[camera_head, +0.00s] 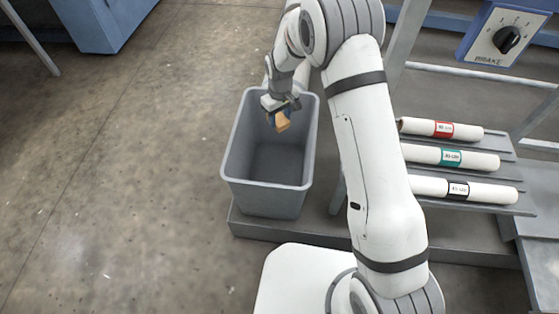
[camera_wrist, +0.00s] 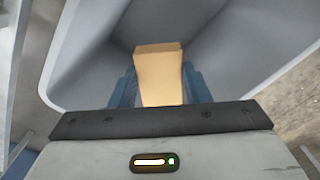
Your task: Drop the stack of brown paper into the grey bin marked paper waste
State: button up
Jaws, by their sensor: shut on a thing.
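The stack of brown paper (camera_head: 282,121) is a small tan block in my gripper (camera_head: 277,117). In the wrist view the stack (camera_wrist: 159,72) stands out between the two blue fingers of my gripper (camera_wrist: 160,88), which is shut on it. The grey bin (camera_head: 236,150) is open at the top and stands below my gripper in the head view. The stack shows over the bin's opening, toward its far side. In the wrist view the bin's pale inner walls (camera_wrist: 235,50) surround the stack. No marking on the bin is readable from here.
Several white rolls with coloured labels, such as one with a green band (camera_head: 450,156), lie on a rack right of my arm. A blue brake control box (camera_head: 497,37) is at the upper right. A blue cabinet (camera_head: 105,22) stands at the upper left. The concrete floor (camera_head: 120,170) on the left is clear.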

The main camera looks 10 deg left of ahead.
jog(key=shift+s+a+f+b, duration=0.15)
jog(key=shift+f+b, duration=0.4)
jog(key=shift+f, duration=0.85)
jog(key=o, duration=1)
jog(key=shift+o, duration=0.2)
jog(key=shift+r, duration=0.15)
notch_tip(320, 180, up, 8)
jog(key=shift+f+p, duration=0.15)
jog(key=shift+p, duration=0.6)
